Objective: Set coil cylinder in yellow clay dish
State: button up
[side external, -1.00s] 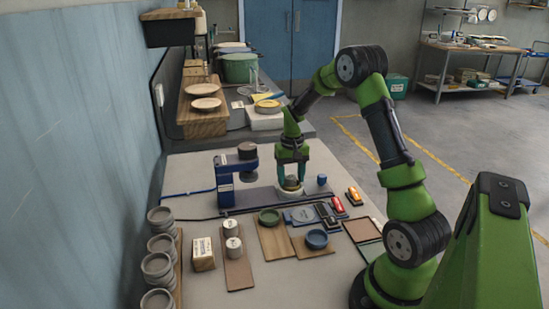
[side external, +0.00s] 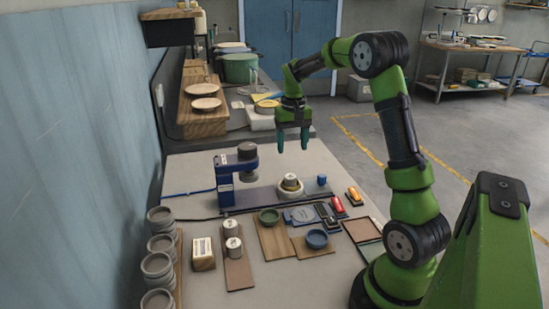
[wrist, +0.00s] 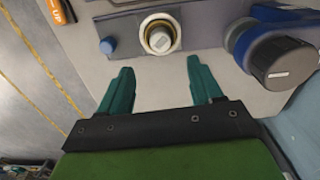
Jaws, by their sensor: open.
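In the wrist view the cylinder's top (wrist: 160,41) shows inside the dish's tan rim (wrist: 148,28). I take these for the coil cylinder and the yellow clay dish. My gripper (side external: 293,142) is open and empty, pointing down well above and apart from them. Both fingers (wrist: 157,66) show spread in the wrist view, with bare table between them.
The blue press (side external: 226,180) with its dark round head stands left of the dish. A green dish (side external: 269,216) and a blue dish (side external: 316,240) lie on boards in front. Two labelled cylinders (side external: 232,237) stand on a brown board. Grey rings are stacked at the left.

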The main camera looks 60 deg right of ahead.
jog(key=s+a+r+n+t, duration=0.1)
jog(key=s+a+r+t, duration=0.1)
jog(key=a+r, duration=0.35)
jog(key=s+a+r+n+t, duration=0.1)
jog(key=a+r, duration=0.2)
jog(key=a, duration=0.6)
jog(key=s+a+n+t+y, duration=0.2)
jog(key=s+a+t, duration=0.2)
jog(key=s+a, duration=0.6)
jog(key=a, duration=0.3)
jog(key=shift+s+a, duration=0.2)
jog(key=shift+s, duration=0.2)
